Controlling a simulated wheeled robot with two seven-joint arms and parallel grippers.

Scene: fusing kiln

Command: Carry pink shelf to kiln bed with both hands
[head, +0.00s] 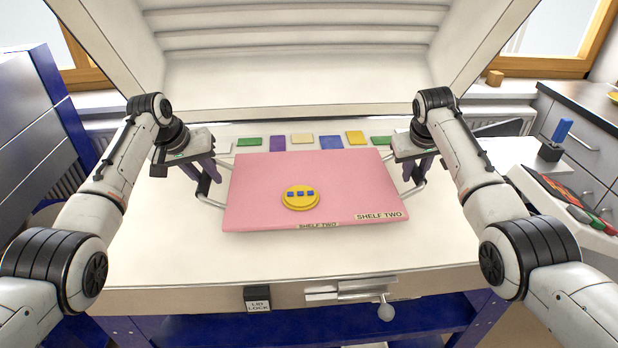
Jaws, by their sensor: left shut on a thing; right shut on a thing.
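The pink shelf (260,180), labelled SHELF TWO, is held roughly level in the middle of the view, with a metal loop handle on each side. A yellow disc (300,204) with blue squares rests on it. My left gripper (207,185) is shut on the shelf's left handle. My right gripper (411,180) is shut on its right handle. The white kiln bed (180,258) lies below and around the shelf. I cannot tell how far the shelf is above the bed.
Behind the shelf is a row of coloured tiles (302,139) along the back of the bed. The kiln lid (290,80) stands open above. A lid-lock box (257,299) and a latch (385,311) sit on the front edge. A worktop with a blue-handled tool (563,130) is at right.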

